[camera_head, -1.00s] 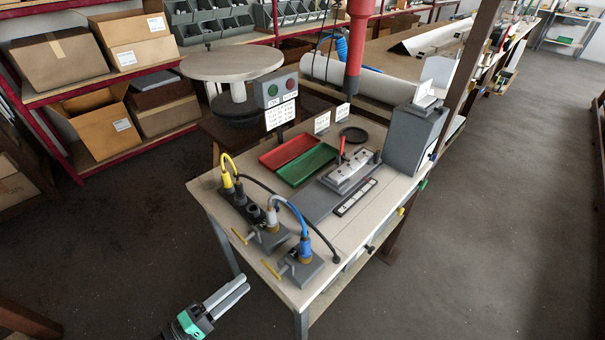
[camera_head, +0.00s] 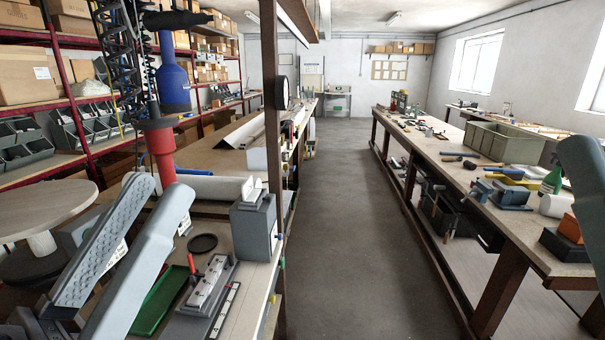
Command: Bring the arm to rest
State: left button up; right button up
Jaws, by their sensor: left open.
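My left gripper (camera_head: 158,190) is large and close in the lower left of the head view. Its two long grey fingers point up and stand apart, with a ribbed face on the left one. It is open, with nothing between the fingers. The fingers cover part of the workbench (camera_head: 252,272) behind them. A rounded grey part shows at the right edge; I cannot make out my right gripper there.
On the workbench are a green tray (camera_head: 160,300), a metal fixture (camera_head: 208,288), a black ring (camera_head: 203,243) and a grey box (camera_head: 254,228). A red-and-blue hanging tool (camera_head: 160,140) is behind the fingers. The aisle floor (camera_head: 345,220) is clear; a long bench (camera_head: 450,170) stands right.

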pick_arm(q)
jog(key=s+a+r+n+t+y, duration=0.35)
jog(key=a+y, duration=0.35)
jog(key=y, duration=0.3)
notch_tip(320, 180, up, 38)
jog(key=w+h+p, duration=0.1)
jog(key=p, duration=3.7)
jog(key=shift+d+r, duration=0.25)
jog(key=shift+d, duration=0.05)
jog(key=shift+f+t, duration=0.1)
jog(key=shift+t, duration=0.15)
